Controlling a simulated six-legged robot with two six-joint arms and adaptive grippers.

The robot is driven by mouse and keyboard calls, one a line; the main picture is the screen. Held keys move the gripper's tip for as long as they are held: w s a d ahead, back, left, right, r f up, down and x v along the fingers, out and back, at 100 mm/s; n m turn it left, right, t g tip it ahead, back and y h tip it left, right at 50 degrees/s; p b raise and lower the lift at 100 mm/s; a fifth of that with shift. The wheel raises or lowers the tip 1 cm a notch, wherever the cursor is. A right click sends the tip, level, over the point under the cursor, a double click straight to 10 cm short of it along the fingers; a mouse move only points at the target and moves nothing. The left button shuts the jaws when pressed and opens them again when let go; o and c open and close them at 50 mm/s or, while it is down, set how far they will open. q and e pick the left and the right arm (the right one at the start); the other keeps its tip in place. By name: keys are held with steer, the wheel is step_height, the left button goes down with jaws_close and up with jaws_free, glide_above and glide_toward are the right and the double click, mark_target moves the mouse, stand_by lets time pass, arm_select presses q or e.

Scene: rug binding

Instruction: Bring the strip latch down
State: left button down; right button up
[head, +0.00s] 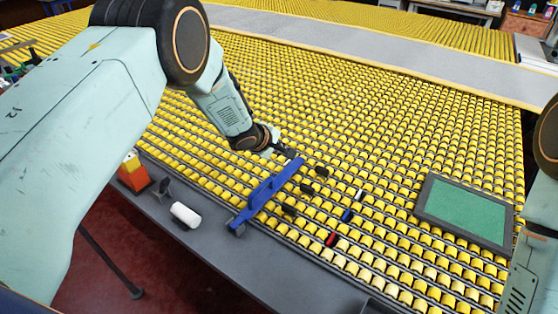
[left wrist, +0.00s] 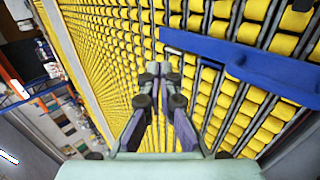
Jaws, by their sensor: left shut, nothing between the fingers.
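The strip latch appears to be the long blue bar (head: 268,192), lying slantwise over the yellow rollers near the table's front edge. It also shows in the left wrist view (left wrist: 212,46), crossing from the upper middle to the right edge. My left gripper (head: 292,153) is just beyond the bar's far end, with its fingers shut and empty. In the left wrist view its fingertips (left wrist: 158,69) are together, beside and below the bar's end. I cannot tell whether they touch it. My right gripper is out of view; only part of that arm shows at the right edge.
Small dark blocks (head: 307,188) and red (head: 331,240) and blue (head: 347,215) pieces lie right of the bar. A green panel in a dark frame (head: 465,210) is farther right. A white roll (head: 186,215) and an orange item (head: 133,175) sit on the grey front edge.

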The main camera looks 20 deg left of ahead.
arm_select(q)
steer(key=shift+r+p, duration=0.35)
steer(key=shift+r, duration=1.75)
steer(key=shift+w, duration=0.1)
steer(key=shift+f, duration=0.1)
